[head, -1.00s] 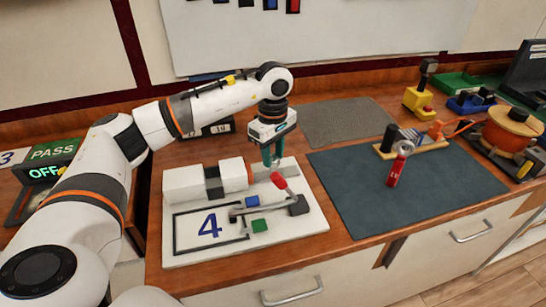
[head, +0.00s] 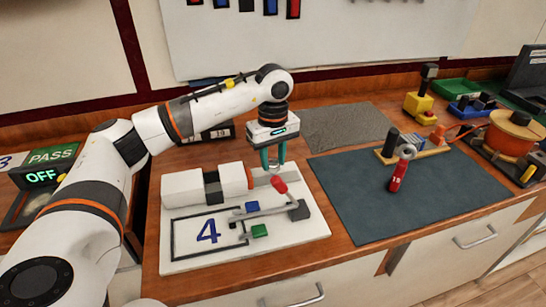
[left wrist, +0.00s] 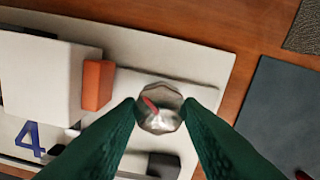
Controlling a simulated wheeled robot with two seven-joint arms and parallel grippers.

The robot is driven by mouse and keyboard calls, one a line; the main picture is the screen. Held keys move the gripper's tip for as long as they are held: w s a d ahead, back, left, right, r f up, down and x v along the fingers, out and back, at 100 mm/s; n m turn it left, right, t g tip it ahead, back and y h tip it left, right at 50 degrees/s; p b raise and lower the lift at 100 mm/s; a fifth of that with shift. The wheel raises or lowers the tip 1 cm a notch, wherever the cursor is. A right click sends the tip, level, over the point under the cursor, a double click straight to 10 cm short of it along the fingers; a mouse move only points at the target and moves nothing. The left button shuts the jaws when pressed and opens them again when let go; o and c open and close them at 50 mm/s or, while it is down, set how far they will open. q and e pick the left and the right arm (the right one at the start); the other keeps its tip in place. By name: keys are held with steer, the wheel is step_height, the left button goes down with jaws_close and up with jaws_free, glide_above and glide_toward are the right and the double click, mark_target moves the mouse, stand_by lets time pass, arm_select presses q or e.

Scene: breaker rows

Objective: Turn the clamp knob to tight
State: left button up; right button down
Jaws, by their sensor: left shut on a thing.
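The clamp knob (left wrist: 160,108) is a silvery, faceted knob with a red pointer mark that points up and to the left in the left wrist view. It stands on the white fixture board (head: 300,242), near the board's far right corner. My left gripper (head: 273,167) comes down on it from above. Its two green fingers (left wrist: 161,106) are shut on opposite sides of the knob. In the head view the fingers hide most of the knob. Any tight marking around the knob cannot be read. My right gripper is in neither view.
A red-handled lever (head: 279,186) lies on the board close to the gripper. A white block with an orange end (left wrist: 98,85) is beside the knob. A dark mat (head: 370,215) with a red tool (head: 398,178) lies to the right.

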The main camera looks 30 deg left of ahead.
mark_target(273, 161)
arm_select(q)
steer(key=shift+r, duration=0.15)
steer(key=o, duration=1)
steer(key=shift+c, duration=0.2)
step_height(273, 161, up, 12)
